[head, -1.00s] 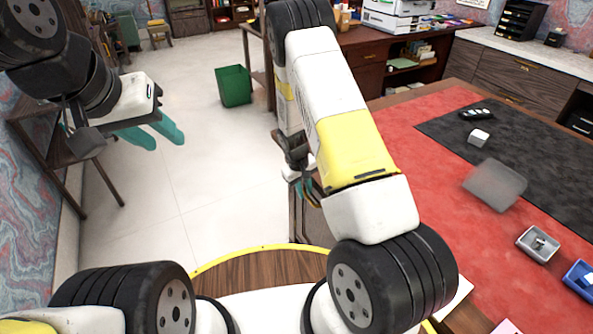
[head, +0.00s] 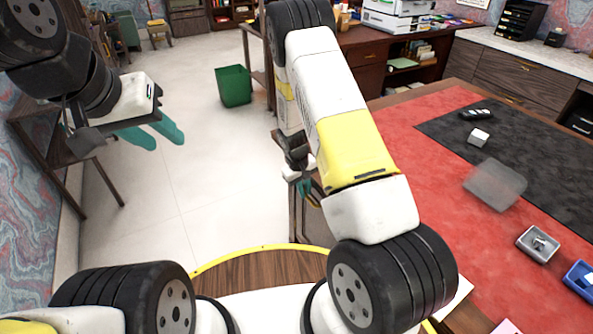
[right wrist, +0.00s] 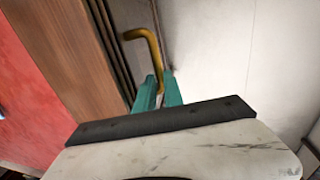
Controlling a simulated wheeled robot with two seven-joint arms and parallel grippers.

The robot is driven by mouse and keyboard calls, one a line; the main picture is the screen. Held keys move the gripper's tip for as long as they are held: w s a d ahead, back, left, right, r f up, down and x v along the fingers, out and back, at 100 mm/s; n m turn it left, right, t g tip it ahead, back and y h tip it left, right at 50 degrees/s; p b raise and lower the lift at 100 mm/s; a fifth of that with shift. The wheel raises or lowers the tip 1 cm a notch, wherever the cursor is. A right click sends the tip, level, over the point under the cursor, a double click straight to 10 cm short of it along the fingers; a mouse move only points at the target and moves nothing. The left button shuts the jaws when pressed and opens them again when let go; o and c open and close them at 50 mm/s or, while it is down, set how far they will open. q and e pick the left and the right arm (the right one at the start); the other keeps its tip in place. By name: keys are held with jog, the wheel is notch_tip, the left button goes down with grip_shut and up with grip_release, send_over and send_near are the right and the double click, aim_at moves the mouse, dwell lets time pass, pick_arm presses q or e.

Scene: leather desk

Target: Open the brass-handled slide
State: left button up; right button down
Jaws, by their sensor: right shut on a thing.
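The brass handle (right wrist: 150,50) shows in the right wrist view as a bent golden bar beside the wooden desk side. Its lower end runs down to the teal fingers of my right gripper (right wrist: 160,88), which are shut on it. In the head view, my right gripper (head: 304,187) is low beside the desk's left side, partly covered by my arm. The slide itself is not clearly visible, so I cannot tell how far out it is. My left gripper (head: 152,132) is open and empty, high over the floor at the left.
The desk (head: 400,98) has a red leather top with a dark mat (head: 545,160), a grey tray (head: 538,244) and a blue tray (head: 580,280). A green bin (head: 233,87) stands on the floor. The pale floor left of the desk is clear.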

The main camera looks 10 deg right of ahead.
dwell(0.7)
jog(key=s+a, duration=0.4)
jog(key=a, duration=0.8)
jog(key=s+a, duration=0.5)
jog(key=a, duration=0.7)
jog(key=shift+a, duration=0.3)
jog(key=c, duration=1.7)
grip_release()
jog(key=shift+c, duration=0.2)
notch_tip(320, 180, up, 8)
jog(key=a, duration=0.1)
jog(key=shift+s+a, duration=0.15)
jog(key=shift+s, duration=0.05)
jog(key=shift+f, duration=0.15)
